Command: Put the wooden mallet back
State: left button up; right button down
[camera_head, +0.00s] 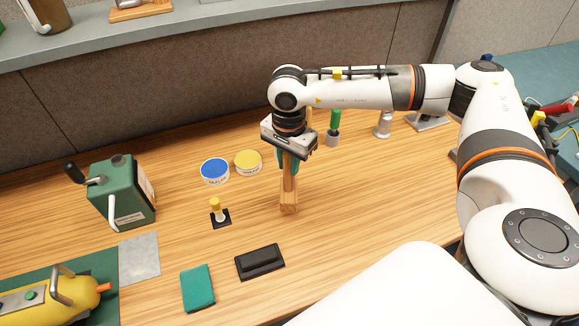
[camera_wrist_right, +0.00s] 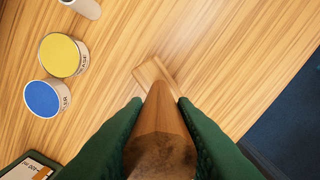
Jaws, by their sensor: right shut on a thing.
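The wooden mallet (camera_head: 289,192) is upright in my right gripper (camera_head: 287,165), over the middle of the wooden table. Its lower block end points down at the tabletop; I cannot tell whether it touches. My right gripper's green fingers are shut on the mallet's shaft. In the right wrist view the mallet (camera_wrist_right: 160,135) runs between the fingers, with its near end large in front and its lower block beyond. My left gripper is not in view.
A blue tin (camera_head: 214,170) and yellow tin (camera_head: 248,161) stand left of the mallet. A yellow-topped peg (camera_head: 219,212), black block (camera_head: 260,261) and teal pad (camera_head: 198,288) lie nearer. A green crank box (camera_head: 122,192) stands left; a green-handled tool (camera_head: 334,125) stands behind, right.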

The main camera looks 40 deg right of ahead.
aim_at(289, 172)
notch_tip(289, 172, down, 3)
jog(key=shift+f+p, duration=0.1)
jog(key=shift+p, duration=0.4)
jog(key=shift+f, duration=0.2)
jog(key=c, duration=1.2)
grip_release()
jog(key=shift+r, duration=0.1)
jog(key=shift+r, duration=0.2)
notch_tip(289, 172, up, 10)
jog(key=b, duration=0.4)
jog(key=shift+r, duration=0.85)
